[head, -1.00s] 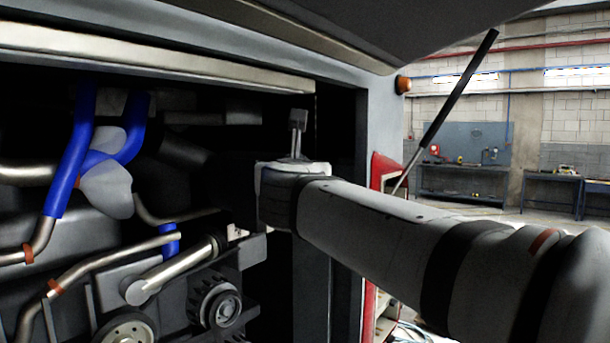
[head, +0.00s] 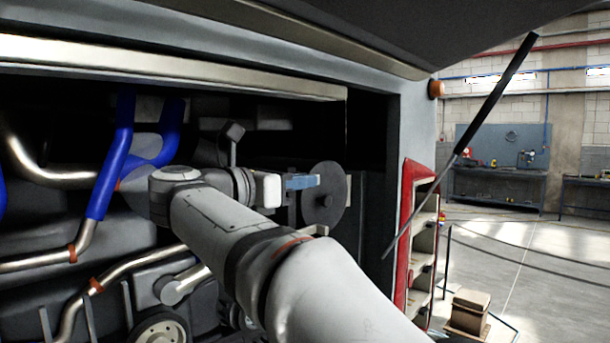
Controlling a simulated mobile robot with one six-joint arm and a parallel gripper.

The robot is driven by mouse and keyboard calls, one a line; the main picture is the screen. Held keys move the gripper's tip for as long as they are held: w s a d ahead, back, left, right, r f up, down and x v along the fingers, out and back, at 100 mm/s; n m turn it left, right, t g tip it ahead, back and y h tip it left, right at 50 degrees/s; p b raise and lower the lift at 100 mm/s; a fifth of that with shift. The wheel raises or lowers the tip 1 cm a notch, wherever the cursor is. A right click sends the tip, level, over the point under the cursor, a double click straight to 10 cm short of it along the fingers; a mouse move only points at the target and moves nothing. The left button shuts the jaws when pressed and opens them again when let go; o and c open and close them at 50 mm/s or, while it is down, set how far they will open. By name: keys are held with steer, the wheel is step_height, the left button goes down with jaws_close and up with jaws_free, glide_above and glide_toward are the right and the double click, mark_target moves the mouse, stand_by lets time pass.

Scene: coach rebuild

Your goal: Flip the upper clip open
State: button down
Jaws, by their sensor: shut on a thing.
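A dark round cover (head: 327,196) with a small hub stands inside the open bay, right of my wrist. My gripper (head: 308,182) reaches from the white wrist end to the upper left part of this cover. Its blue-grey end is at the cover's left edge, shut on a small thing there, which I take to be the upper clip. The clip is too small and too covered by the gripper to make out its shape or angle. The lower left of the cover's surroundings is hidden behind my arm.
Blue hoses (head: 112,160) and metal pipes fill the bay's left side. A pulley (head: 160,332) sits at the bottom. The bay's right post (head: 405,130) and a gas strut (head: 460,145) stand to the right. A raised lid hangs overhead.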

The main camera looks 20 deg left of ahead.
steer(key=shift+a+f+m+g+h, duration=0.1)
steer(key=shift+a+m+g+h, duration=0.2)
steer(key=shift+h, duration=0.1)
steer(key=shift+d, duration=0.1)
steer(key=c, duration=1.6)
jaws_free()
steer(key=shift+o, duration=0.6)
steer(key=b+v, duration=0.1)
steer(key=v, duration=0.7)
